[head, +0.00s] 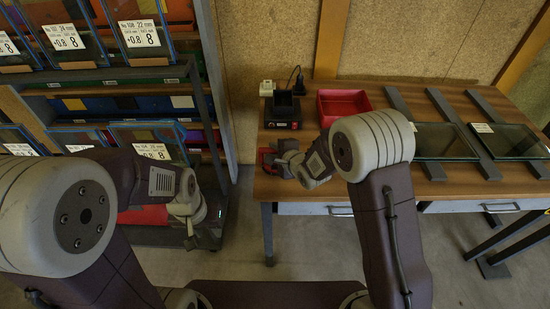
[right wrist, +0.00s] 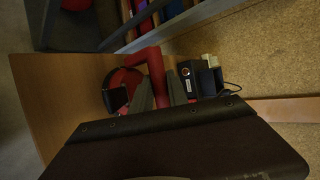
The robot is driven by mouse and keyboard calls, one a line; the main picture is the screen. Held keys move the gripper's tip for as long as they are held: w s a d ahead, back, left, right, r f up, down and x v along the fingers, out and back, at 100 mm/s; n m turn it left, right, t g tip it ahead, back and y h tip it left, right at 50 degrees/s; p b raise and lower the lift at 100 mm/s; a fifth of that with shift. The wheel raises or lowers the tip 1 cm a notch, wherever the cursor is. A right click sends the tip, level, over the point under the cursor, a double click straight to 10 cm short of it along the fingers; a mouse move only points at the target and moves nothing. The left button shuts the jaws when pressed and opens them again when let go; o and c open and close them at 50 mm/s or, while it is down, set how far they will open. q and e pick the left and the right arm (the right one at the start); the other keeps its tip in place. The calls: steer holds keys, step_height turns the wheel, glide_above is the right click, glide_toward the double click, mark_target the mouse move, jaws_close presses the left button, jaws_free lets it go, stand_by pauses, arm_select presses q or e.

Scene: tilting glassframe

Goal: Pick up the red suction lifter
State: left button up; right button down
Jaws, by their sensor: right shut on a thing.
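The red suction lifter (head: 265,160) is at the left end of the wooden table, partly hidden by my right gripper (head: 279,160). In the right wrist view, its red handle (right wrist: 155,64) runs between the grey fingers of my right gripper (right wrist: 161,88), and a round black cup with red parts shows beside them. The right gripper is shut on the lifter's handle. I cannot tell whether the lifter touches the tabletop. My left gripper (head: 191,232) hangs by the rack at the left, over or in front of something red; its fingers are too small and dark to read.
On the table (head: 345,190), a black charger-like device (head: 283,108) and an open red tray (head: 342,103) stand behind the lifter. Glass panes (head: 443,141) lie on dark rails to the right. A rack with labelled glass panels (head: 140,35) stands left.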

step_height(320, 180, up, 9)
steer(key=p, duration=0.2)
steer(key=shift+r+p, duration=0.15)
steer(key=shift+p, duration=0.15)
steer(key=shift+r, duration=0.4)
